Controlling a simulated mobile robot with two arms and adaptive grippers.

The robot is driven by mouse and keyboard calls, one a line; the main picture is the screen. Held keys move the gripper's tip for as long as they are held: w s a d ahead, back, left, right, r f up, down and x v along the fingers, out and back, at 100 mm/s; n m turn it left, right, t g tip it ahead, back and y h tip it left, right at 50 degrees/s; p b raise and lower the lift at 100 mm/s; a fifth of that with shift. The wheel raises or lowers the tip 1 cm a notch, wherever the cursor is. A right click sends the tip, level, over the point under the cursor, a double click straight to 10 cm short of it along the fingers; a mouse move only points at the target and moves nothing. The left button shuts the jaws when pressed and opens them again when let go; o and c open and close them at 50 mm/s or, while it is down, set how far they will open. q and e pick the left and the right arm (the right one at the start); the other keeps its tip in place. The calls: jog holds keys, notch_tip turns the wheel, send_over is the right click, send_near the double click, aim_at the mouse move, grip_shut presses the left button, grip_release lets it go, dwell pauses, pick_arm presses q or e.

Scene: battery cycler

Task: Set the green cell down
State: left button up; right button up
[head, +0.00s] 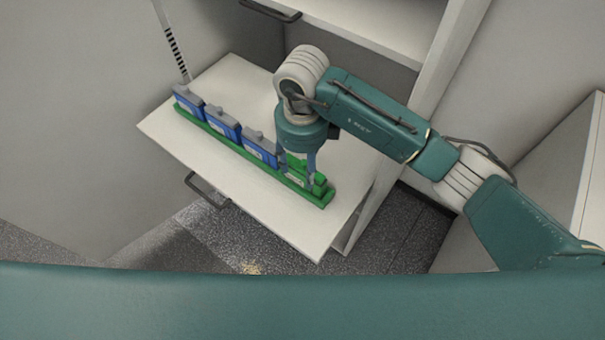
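The green cell (296,164) is at the right end of a row on a long green tray (322,202), beside the nearest of the blue cells. My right gripper (297,172) points down over this end of the tray. Its fingers are spread to the cell's width, one on each side, and appear closed on it. The cell's lower part merges with the tray's green, so I cannot tell whether it touches the tray floor. My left gripper is not in view.
Three blue cells with grey tops, one of them in the middle (222,126), fill the rest of the tray. The tray lies on a white pulled-out shelf (240,185) with bare room in front and behind.

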notch_tip(320, 180, up, 8)
jog(key=shift+f+b, duration=0.1)
jog(key=shift+b, duration=0.7)
